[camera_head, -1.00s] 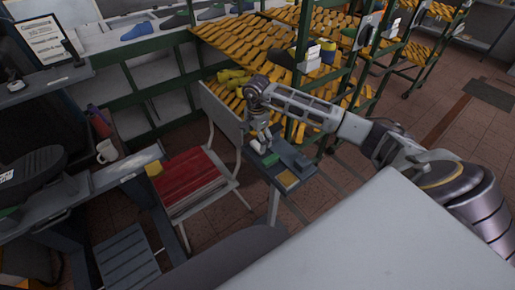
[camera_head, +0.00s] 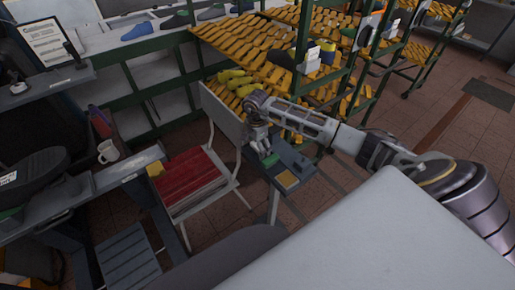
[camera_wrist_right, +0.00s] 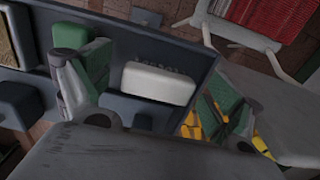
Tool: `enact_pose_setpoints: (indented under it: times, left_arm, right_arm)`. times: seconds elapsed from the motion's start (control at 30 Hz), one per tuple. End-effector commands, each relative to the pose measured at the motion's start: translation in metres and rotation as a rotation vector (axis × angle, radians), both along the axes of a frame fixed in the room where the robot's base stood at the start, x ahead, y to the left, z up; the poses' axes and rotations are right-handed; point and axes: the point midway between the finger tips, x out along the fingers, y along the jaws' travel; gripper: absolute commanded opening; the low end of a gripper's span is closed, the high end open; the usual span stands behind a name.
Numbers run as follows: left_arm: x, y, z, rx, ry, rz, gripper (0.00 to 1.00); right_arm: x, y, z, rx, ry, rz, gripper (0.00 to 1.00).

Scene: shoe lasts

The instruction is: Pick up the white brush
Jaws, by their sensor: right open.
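The white brush (camera_wrist_right: 158,83) lies on a dark grey stand in the right wrist view, a pale rounded block seen between my fingers. My right gripper (camera_wrist_right: 145,92) is open, with one green-padded finger to each side of the brush and visible gaps. I cannot tell how far above the brush the fingertips are. In the head view my right gripper (camera_head: 263,146) is over the small grey stand (camera_head: 297,160), and the brush is hidden or too small to make out. My left gripper is not in view.
A green block (camera_wrist_right: 70,36) is left of the brush, near one finger. A tan-topped block (camera_head: 288,180) sits on the stand's front part. Racks of yellow shoe lasts (camera_head: 240,50) stand behind.

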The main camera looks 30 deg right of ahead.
Motion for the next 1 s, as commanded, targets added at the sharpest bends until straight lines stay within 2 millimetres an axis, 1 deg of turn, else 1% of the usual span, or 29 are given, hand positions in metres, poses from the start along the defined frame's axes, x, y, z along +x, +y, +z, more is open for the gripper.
enact_pose_setpoints:
  times: [0.13,0.57,0.9,1.0]
  left_arm:
    - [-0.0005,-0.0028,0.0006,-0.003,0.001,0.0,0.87]
    - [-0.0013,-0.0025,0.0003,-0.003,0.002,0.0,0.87]
    - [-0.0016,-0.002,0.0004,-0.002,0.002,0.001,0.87]
    - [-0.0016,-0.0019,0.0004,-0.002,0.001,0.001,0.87]
  right_arm:
    - [0.0001,0.0006,-0.0053,0.001,-0.001,0.001,0.92]
    - [0.0001,0.0004,-0.0055,0.001,-0.001,0.001,0.92]
    - [0.0001,0.0003,-0.0054,0.0,-0.001,0.001,0.48]
    - [0.0002,0.0003,-0.0053,0.0,-0.001,0.001,0.39]
